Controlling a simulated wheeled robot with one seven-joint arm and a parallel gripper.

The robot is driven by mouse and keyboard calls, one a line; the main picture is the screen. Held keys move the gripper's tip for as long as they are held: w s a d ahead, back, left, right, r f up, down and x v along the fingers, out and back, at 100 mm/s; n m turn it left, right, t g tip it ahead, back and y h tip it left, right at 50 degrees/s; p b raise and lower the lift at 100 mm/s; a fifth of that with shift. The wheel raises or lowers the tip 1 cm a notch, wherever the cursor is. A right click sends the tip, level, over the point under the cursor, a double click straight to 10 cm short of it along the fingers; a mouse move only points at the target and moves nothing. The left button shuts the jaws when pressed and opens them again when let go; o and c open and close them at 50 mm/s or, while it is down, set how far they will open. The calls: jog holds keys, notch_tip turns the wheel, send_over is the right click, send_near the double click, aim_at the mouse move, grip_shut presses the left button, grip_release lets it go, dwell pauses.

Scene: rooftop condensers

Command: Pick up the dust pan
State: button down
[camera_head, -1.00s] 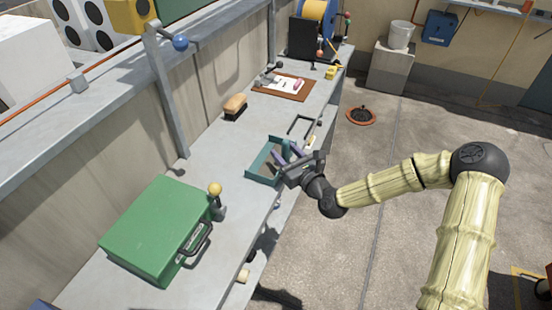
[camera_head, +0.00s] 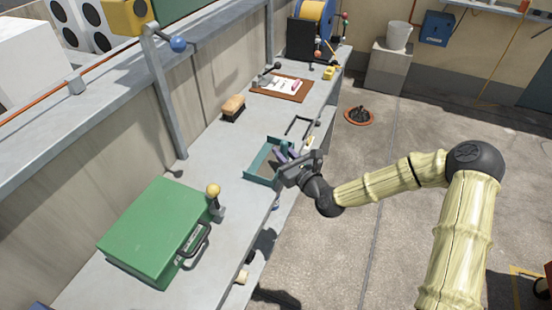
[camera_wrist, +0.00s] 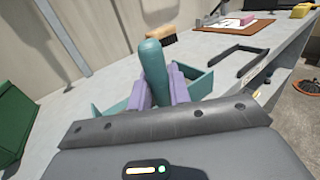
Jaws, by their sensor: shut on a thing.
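The teal dust pan (camera_head: 257,170) is on the grey bench, near its front edge, right of the green case. My gripper (camera_head: 284,155) reaches it from the right, with purple fingers at the dust pan's handle. In the wrist view my gripper (camera_wrist: 158,88) is shut on the upright teal handle, one finger on each side. The dust pan's tray walls (camera_wrist: 196,86) show behind the fingers. Whether its underside touches the bench cannot be told.
A green case (camera_head: 155,232) with a yellow-knobbed lever (camera_head: 214,191) stands at the left. A brush (camera_head: 233,107), a clipboard (camera_head: 281,88) and a black U-shaped handle (camera_head: 299,126) are farther along the bench (camera_head: 210,150). Open floor lies right of the bench.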

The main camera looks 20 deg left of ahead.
notch_tip(320, 180, up, 10)
jog(key=shift+r+p, duration=0.1)
jog(key=shift+p, duration=0.45)
dwell(0.4)
